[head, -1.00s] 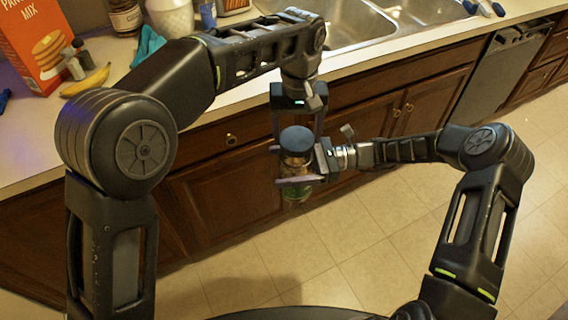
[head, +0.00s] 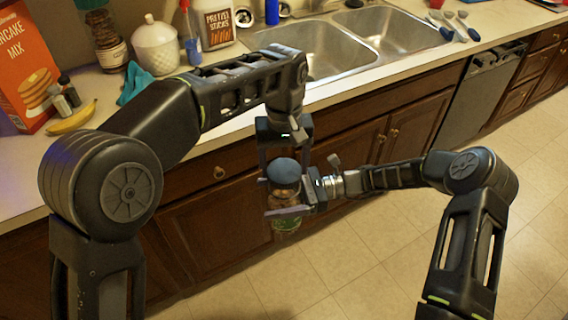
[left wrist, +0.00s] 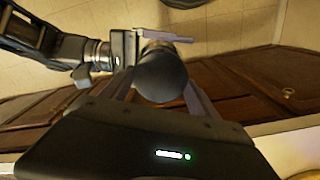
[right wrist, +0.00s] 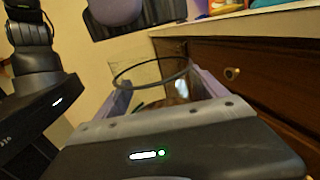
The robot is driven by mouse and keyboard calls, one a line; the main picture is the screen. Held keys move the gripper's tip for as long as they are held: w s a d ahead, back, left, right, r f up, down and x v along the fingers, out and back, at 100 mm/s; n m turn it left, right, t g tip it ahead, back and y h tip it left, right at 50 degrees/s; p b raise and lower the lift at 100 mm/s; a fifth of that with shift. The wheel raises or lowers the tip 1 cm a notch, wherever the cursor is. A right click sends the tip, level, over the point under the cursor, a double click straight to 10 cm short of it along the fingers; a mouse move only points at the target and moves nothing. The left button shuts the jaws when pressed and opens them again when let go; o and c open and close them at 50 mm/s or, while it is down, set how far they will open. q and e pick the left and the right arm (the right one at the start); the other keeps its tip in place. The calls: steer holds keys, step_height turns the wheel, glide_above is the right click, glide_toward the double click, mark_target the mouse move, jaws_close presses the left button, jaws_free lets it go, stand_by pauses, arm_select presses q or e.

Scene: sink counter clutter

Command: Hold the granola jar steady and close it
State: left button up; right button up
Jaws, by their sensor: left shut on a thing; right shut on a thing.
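The granola jar (head: 286,225) hangs upright in front of the cabinets, with green on its lower part. My left gripper (head: 285,163) comes from above and is shut on the lid, a finger on each side. My right gripper (head: 276,200) comes from the right and is shut around the jar's body below the lid. In the right wrist view a thin dark ring (right wrist: 150,73) shows between its fingers.
A double sink (head: 318,52) is behind my left arm. The tiled floor (head: 370,250) below is clear.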

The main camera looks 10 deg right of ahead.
mark_target(285, 202)
arm_select(q)
steer(key=shift+f, duration=0.9)
steer(key=shift+f, duration=0.55)
